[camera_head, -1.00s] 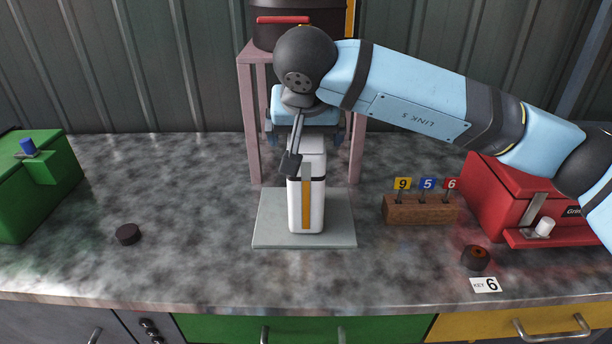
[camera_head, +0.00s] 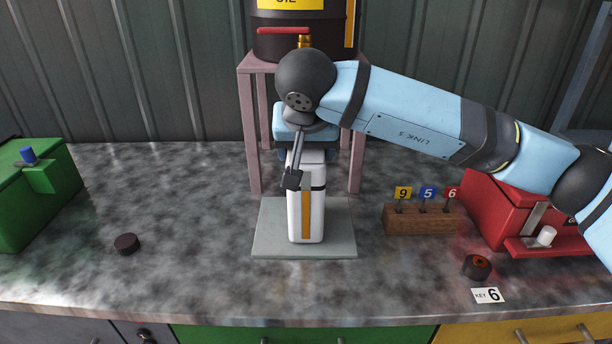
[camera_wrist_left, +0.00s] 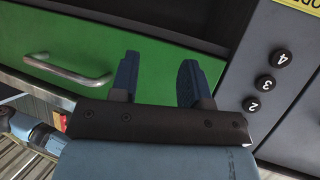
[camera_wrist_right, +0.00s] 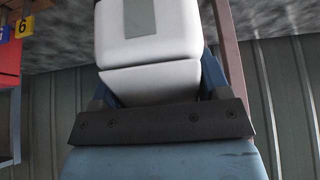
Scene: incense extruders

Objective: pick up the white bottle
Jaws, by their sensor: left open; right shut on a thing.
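The white bottle (camera_head: 306,215) stands upright on a pale grey square plate (camera_head: 270,245) on the counter. It has an orange stripe down its front and a dark band near its top. In the right wrist view the white bottle (camera_wrist_right: 150,75) fills the space between the fingers of my right gripper (camera_wrist_right: 160,90). My left gripper (camera_wrist_left: 158,75) is open and empty, in front of a green drawer (camera_wrist_left: 100,45) below the counter.
A pink stand (camera_head: 250,125) with a dark oil drum (camera_head: 275,38) is behind the bottle. A wooden block (camera_head: 420,220) with numbered flags and a red machine (camera_head: 490,215) are on the right. A green box (camera_head: 45,205) and a dark puck (camera_head: 126,244) are on the left.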

